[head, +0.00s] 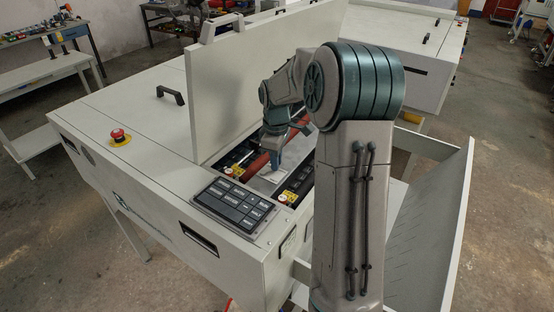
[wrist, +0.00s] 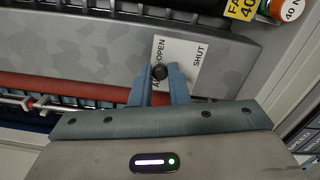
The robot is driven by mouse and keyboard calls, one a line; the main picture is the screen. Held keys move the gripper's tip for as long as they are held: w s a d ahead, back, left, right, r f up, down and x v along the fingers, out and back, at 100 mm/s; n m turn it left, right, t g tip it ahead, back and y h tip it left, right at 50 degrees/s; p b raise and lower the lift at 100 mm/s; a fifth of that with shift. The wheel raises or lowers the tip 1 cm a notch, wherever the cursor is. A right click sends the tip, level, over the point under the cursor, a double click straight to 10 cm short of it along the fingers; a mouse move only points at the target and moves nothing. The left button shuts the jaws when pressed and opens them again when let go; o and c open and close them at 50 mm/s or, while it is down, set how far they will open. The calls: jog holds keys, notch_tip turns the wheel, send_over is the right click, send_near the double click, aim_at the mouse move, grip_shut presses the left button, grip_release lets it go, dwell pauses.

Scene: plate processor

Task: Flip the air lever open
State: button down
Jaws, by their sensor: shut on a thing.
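The air lever (wrist: 159,72) shows in the wrist view as a dark round knob in front of a white label plate (wrist: 190,60) marked OPEN and SHUT. My gripper (wrist: 160,80) has its blue fingers on either side of the knob and is shut on it. The fingers hide part of the label's AIR wording and the lower part of the lever. In the head view my gripper (head: 277,160) reaches down into the open bay of the machine, by the small white label. The lever itself is too small to make out there.
A red roller (wrist: 70,88) runs beside the fingers. A raised lid panel (head: 225,90) stands behind the bay. A keypad (head: 235,203) and a red emergency button (head: 118,134) sit on the machine top. Yellow-tagged knobs (head: 288,196) are close by.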

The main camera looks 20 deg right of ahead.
jog(key=shift+w, duration=0.1)
dwell(0.4)
jog(key=c, duration=1.4)
grip_release()
notch_tip(320, 180, up, 14)
jog(key=shift+f+b, duration=0.1)
jog(key=shift+b, duration=0.7)
